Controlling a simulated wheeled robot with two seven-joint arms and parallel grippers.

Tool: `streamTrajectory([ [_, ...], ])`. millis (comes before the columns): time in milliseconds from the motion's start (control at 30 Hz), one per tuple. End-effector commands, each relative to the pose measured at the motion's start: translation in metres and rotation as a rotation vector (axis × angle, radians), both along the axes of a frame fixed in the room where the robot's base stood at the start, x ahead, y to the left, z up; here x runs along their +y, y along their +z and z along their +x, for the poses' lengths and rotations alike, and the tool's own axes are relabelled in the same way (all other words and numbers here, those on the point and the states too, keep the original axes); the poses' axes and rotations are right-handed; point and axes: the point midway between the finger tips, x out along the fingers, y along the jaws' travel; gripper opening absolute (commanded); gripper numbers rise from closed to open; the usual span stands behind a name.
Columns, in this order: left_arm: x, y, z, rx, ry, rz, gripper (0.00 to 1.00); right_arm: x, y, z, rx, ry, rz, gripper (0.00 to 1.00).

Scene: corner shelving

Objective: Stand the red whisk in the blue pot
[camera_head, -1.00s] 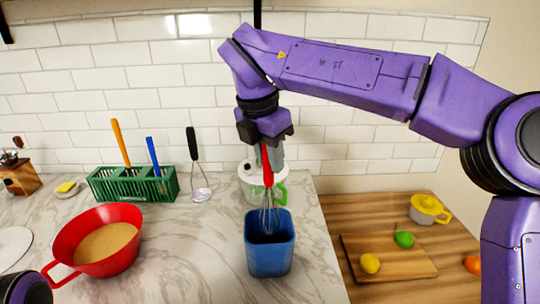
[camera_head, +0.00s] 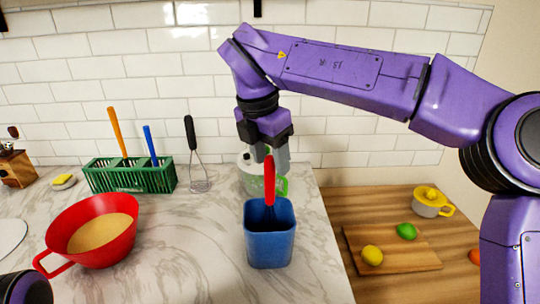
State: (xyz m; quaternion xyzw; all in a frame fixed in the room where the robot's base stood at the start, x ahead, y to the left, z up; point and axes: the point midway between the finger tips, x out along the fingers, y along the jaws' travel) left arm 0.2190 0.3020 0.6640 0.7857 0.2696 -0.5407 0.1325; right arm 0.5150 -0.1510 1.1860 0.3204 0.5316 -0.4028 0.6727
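The red whisk stands in the blue pot (camera_head: 269,245) on the marble counter. Its red handle (camera_head: 269,182) rises above the rim, nearly upright, and its wire head is hidden inside the pot. My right gripper (camera_head: 270,162) is above the pot, pointing down, with its fingers apart around the top of the handle. I see no clear grip on it. My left gripper is not in view; only a piece of my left arm shows at the lower left corner.
A red strainer (camera_head: 75,215) and a green rack (camera_head: 130,178) with utensils stand at left. A black-handled whisk (camera_head: 191,135) is beside the rack. A white and green container (camera_head: 250,178) is behind the pot. A cutting board (camera_head: 400,258) with fruit lies at right.

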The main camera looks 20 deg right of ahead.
Motion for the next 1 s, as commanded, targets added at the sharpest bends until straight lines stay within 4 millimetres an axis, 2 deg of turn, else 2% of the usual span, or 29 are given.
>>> streamTrajectory([
  [167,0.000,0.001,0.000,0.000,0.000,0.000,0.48,0.003,0.013,-0.001,-0.004,-0.001,-0.002,0.55],
  [400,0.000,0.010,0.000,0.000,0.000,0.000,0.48,0.014,0.070,-0.007,-0.004,-0.001,-0.002,0.55],
  [533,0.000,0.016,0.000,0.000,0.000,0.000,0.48,0.019,0.093,-0.010,-0.003,-0.002,-0.002,0.55],
  [700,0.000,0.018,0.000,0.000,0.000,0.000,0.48,0.021,0.103,-0.011,0.000,-0.001,0.000,0.55],
  [1000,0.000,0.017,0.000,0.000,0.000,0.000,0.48,0.021,0.103,-0.011,0.000,0.000,0.000,0.55],
])
